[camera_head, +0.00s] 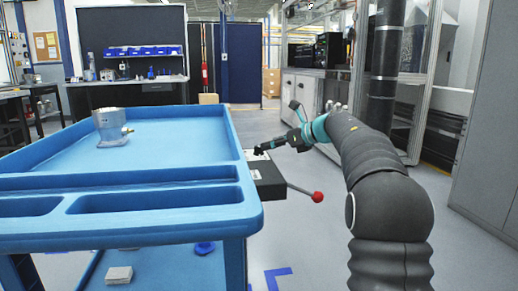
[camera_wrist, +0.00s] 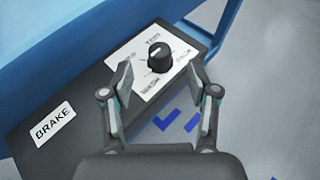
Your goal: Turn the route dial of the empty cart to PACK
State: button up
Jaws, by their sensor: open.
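The route dial (camera_wrist: 160,58) is a round black knob on a white plate (camera_wrist: 141,80) in the wrist view. Its white mark points up and slightly left, roughly at TEST. PACK is printed right of the knob, WASH below it; the left label is partly covered by my finger. The plate is on a black box (camera_head: 267,181) on the side of the blue cart (camera_head: 190,135). My gripper (camera_wrist: 165,88) is open and empty, its fingers spread either side of the plate, the knob just ahead between them. In the head view my gripper (camera_head: 262,149) is over the box.
A metal housing (camera_head: 111,126) stands on the cart's top tray. A lever with a red ball (camera_head: 317,197) sticks out from the box. A BRAKE label (camera_wrist: 53,123) is on the box's left part. Grey cabinets (camera_head: 305,95) stand behind my arm. Floor right of the cart is clear.

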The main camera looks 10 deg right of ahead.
aim_at(259, 146)
jog(key=shift+x, duration=3.15)
grip_shut()
